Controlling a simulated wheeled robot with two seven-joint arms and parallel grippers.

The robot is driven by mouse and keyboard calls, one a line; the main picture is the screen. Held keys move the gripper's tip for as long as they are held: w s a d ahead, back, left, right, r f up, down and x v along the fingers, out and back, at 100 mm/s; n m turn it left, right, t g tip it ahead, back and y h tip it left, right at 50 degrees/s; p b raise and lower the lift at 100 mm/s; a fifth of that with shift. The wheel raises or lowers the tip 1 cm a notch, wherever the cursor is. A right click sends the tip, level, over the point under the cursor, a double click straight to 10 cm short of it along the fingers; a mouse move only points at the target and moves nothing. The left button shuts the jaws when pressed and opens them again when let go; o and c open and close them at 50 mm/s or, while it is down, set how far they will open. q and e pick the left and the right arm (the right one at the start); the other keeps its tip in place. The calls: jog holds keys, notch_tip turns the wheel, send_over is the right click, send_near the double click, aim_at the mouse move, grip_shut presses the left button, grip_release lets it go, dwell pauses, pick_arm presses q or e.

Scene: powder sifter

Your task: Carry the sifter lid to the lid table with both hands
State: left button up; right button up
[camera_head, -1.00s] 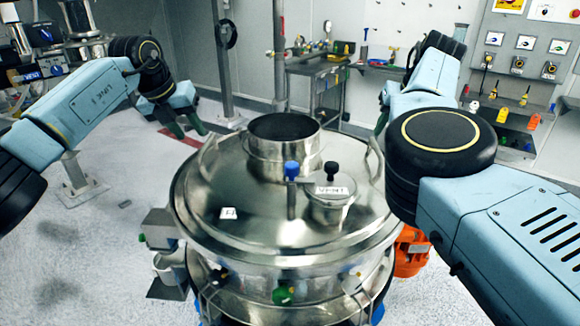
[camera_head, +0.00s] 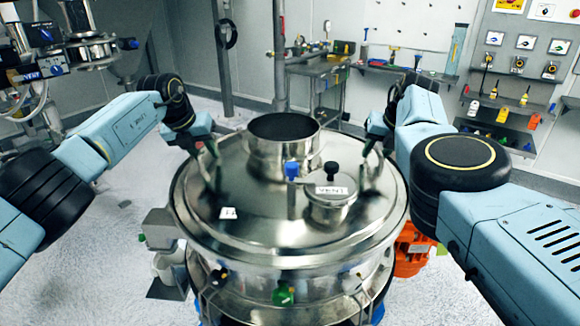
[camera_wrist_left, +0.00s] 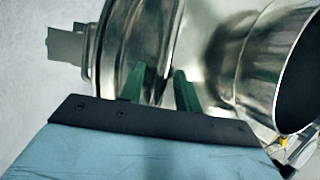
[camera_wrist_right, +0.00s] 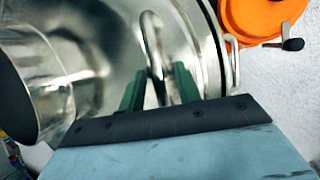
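The round steel sifter lid (camera_head: 270,240) sits on the sifter body, with a wide black-mouthed collar (camera_head: 283,150) and a small capped port marked VENT (camera_head: 331,205) on top. My left gripper (camera_head: 210,170) is over the lid's left side; its green fingers are apart in the left wrist view (camera_wrist_left: 160,88), and I cannot clearly make out the left handle between them. My right gripper (camera_head: 376,158) is at the lid's right side. In the right wrist view its fingers (camera_wrist_right: 158,88) stand apart with the looped lid handle (camera_wrist_right: 152,40) reaching between them. I cannot tell which surface is the lid table.
An orange part (camera_head: 411,248) is at the sifter's lower right. A metal workbench (camera_head: 322,68) and a wall shelf (camera_head: 405,72) stand behind. Pipework equipment (camera_head: 85,50) is at the back left.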

pick_arm(q)
grip_shut()
pick_arm(e)
grip_shut()
dwell(0.9)
